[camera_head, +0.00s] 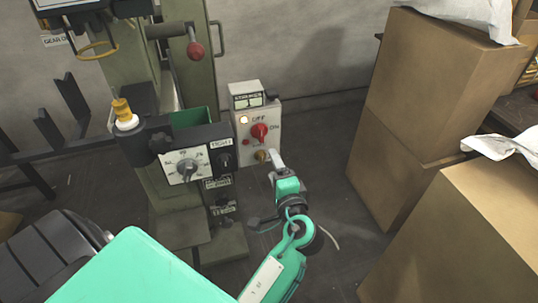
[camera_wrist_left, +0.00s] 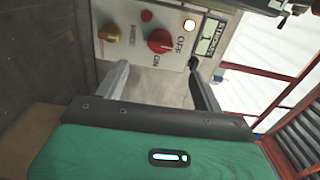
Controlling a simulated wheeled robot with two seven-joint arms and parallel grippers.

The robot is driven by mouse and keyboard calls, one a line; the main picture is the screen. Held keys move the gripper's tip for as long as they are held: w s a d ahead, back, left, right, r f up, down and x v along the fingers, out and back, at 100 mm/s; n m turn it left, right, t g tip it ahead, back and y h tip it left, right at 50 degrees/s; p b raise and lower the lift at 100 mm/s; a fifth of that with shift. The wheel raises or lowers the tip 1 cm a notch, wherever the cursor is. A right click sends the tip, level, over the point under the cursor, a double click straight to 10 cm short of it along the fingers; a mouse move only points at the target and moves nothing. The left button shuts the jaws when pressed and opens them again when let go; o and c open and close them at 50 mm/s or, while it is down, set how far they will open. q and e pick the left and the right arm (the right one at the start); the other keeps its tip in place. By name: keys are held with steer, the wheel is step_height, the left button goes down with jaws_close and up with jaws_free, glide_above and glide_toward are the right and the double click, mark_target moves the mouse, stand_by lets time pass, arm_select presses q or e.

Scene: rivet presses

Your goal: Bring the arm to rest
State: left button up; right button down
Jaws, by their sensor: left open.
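My left arm, green, reaches in from the bottom of the head view. My left gripper (camera_head: 271,157) is in front of the light grey switch box, just below its knobs. In the left wrist view the two fingers of this gripper (camera_wrist_left: 158,85) stand apart with nothing between them, and the box's panel lies beyond them. The switch box (camera_head: 243,150) has a red OFF/ON knob (camera_head: 260,131), a brass-coloured knob (camera_head: 261,155), a small red button and a lit lamp (camera_head: 244,119). I cannot tell whether a fingertip touches the box. My right gripper is not in view.
A green press (camera_head: 170,215) with a dial panel (camera_head: 187,167) and a red-balled lever (camera_head: 196,50) stands left of the box. Large cardboard boxes (camera_head: 420,100) (camera_head: 465,235) fill the right side. Bare floor (camera_head: 330,200) lies between the press and the cardboard boxes.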

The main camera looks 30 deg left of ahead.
arm_select(q)
steer(key=shift+s+d, duration=0.45)
steer(key=shift+d, duration=0.05)
